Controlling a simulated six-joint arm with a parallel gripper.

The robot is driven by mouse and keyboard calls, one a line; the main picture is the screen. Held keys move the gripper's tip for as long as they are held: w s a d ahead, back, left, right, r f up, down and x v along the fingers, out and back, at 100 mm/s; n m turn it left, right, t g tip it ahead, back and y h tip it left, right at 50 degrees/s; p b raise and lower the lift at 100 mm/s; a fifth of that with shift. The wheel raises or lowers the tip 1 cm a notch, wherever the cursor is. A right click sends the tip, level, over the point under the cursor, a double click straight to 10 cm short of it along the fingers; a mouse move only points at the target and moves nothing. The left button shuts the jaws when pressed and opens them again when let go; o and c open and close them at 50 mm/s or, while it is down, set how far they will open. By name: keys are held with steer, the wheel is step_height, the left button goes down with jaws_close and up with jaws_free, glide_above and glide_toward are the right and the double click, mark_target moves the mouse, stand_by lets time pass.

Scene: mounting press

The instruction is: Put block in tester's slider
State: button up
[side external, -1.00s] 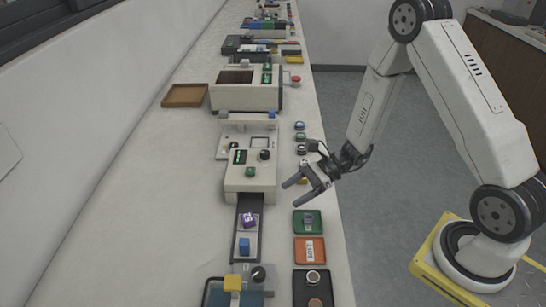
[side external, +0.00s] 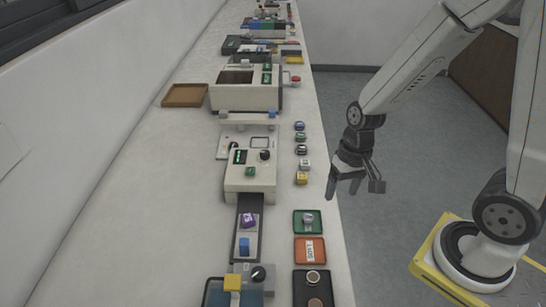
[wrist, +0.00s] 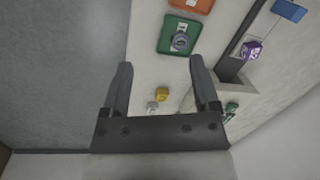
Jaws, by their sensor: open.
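A purple block (side external: 248,220) with white marks and a blue block (side external: 244,245) sit on the dark slider track (side external: 247,203) at the front of the cream tester (side external: 250,176). They also show at the upper right of the wrist view, purple (wrist: 251,49) and blue (wrist: 289,10). A grey block (side external: 308,218) lies in the green tray (side external: 298,228) right of the track. My gripper (side external: 354,190) is open and empty, right of the table edge, pointing down. In the wrist view, the green tray (wrist: 168,46) lies beyond and between the fingertips (wrist: 160,62).
An orange tray (side external: 298,257) with a label and a black tray (side external: 300,290) stand in front of the green one. A yellow block (side external: 302,179) and small round pieces line the table's right side. A brown tray (side external: 184,96) lies far left.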

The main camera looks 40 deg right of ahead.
steer(key=shift+w+d+r+n+t+h, duration=0.2)
steer(key=shift+r+n+t+h, duration=0.25)
steer(key=shift+n, duration=0.3)
steer(key=shift+w+d+r+n+t+h, duration=0.2)
steer(key=shift+r+n+t, duration=0.2)
steer(key=shift+r+n, duration=0.3)
steer(key=shift+w+d+r+n+t+h, duration=0.15)
steer(key=shift+r+n+t+h, duration=0.25)
steer(key=shift+n, duration=0.45)
